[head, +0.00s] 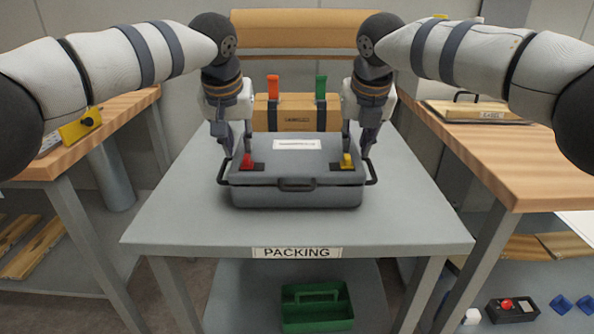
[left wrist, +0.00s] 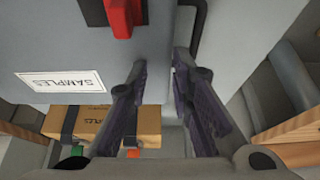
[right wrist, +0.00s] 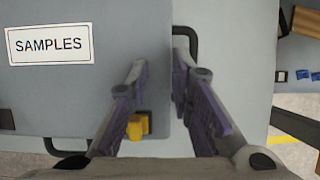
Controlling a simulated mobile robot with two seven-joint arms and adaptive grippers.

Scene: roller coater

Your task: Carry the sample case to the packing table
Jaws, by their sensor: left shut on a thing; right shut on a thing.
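The grey sample case (head: 297,190) is level over the middle of the packing table (head: 400,222), which has a PACKING label on its front edge. I cannot tell for sure whether its base touches the tabletop. My left gripper (head: 236,153) is shut on the case's left side handle (left wrist: 198,25). My right gripper (head: 358,153) is shut on its right side handle (right wrist: 187,40). The lid carries a SAMPLES label (right wrist: 48,44), a red latch (head: 247,161) and a yellow latch (head: 346,160). The exact finger contact is partly hidden.
A cardboard box (head: 297,112) with an orange and a green clip stands behind the case. Wooden benches (head: 90,125) flank the table, the right one (head: 500,165) close by. A green tote (head: 317,310) sits on the lower shelf. The front tabletop is clear.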

